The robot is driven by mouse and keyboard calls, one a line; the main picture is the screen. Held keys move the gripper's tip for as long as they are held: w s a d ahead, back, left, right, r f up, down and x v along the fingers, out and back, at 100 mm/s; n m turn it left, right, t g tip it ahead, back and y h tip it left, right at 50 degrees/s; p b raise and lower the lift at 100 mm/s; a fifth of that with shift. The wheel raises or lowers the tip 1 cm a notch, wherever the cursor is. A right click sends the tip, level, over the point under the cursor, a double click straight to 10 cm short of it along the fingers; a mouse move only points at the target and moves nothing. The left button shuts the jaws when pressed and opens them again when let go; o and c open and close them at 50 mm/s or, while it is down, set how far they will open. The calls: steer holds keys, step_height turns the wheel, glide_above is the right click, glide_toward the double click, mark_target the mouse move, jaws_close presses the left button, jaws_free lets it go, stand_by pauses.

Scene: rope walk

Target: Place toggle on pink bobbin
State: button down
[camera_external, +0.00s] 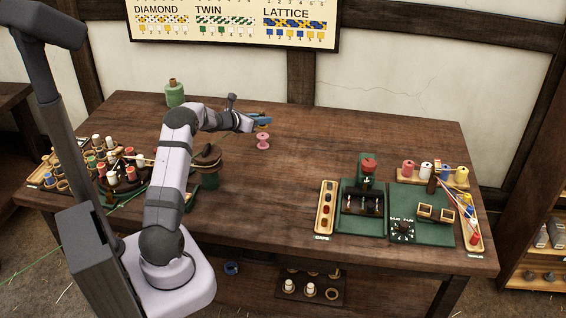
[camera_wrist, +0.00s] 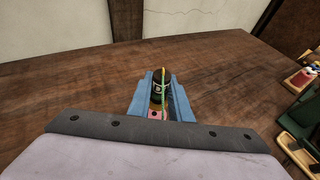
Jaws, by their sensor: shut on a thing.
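The pink bobbin (camera_external: 263,142) stands upright on the table toward the back middle in the external view. My gripper (camera_external: 263,121) is just above it, its blue fingers reaching to the right. In the wrist view my gripper (camera_wrist: 161,92) is shut on a dark, roughly cylindrical toggle (camera_wrist: 158,83) with a pale mark. A yellow-green strand runs down beside the toggle. A bit of pink, likely the bobbin (camera_wrist: 154,114), shows below the toggle between the fingers. I cannot tell whether toggle and bobbin touch.
A green spool (camera_external: 175,94) stands at the back left. A crowded bobbin rack (camera_external: 118,175) is at the left. Green fixtures (camera_external: 362,222) and a caps tray (camera_external: 325,208) are at the right. The table middle is clear.

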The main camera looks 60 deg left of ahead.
steer(key=shift+f, duration=1.3)
steer(key=shift+f, duration=0.2)
steer(key=c, duration=1.6)
jaws_free()
steer(key=shift+r, duration=0.15)
steer(key=shift+r, duration=0.15)
steer(key=shift+s, duration=0.3)
steer(key=shift+b+v, duration=0.95)
steer(key=shift+v, duration=2.5)
steer(key=shift+d, duration=0.2)
